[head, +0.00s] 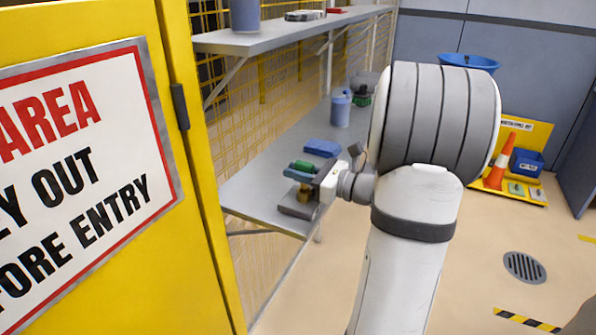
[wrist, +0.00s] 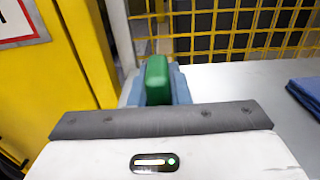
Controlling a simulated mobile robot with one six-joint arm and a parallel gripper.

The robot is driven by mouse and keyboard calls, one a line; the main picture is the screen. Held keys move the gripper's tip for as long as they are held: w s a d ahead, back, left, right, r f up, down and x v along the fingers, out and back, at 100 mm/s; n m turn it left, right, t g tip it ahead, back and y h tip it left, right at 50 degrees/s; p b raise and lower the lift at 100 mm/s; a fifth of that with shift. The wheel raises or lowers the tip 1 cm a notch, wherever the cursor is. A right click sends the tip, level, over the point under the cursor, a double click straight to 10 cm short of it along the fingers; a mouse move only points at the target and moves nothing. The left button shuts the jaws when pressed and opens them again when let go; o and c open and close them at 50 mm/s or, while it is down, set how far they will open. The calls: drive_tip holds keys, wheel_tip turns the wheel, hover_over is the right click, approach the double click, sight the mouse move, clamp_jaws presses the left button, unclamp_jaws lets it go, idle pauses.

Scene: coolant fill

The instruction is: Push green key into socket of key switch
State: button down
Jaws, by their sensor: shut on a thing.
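The green key (head: 304,166) is between the blue fingers of my gripper (head: 300,171), over the near end of the grey shelf. The wrist view shows the green key (wrist: 157,78) upright between the blue fingers (wrist: 157,90), which are shut on it. What looks like the key switch, a grey base (head: 296,208) with a brass-coloured part (head: 304,195), sits on the shelf just below my gripper. The socket and the lower end of the key are hidden, so I cannot tell whether they touch. The key switch is not visible in the wrist view.
A blue folded cloth (head: 321,148) lies behind my gripper on the shelf (head: 262,180). A blue-grey container (head: 340,108) stands farther back. A yellow door (head: 100,275) with a sign is close on the left. Yellow mesh (head: 275,105) runs behind the shelf.

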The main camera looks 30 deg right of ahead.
drive_tip(key=shift+f+b, duration=1)
drive_tip(key=shift+f, duration=0.5)
drive_tip(key=c, duration=1.3)
unclamp_jaws()
drive_tip(key=v, duration=0.7)
drive_tip(key=shift+s+d, duration=0.2)
drive_tip(key=shift+s, duration=0.15)
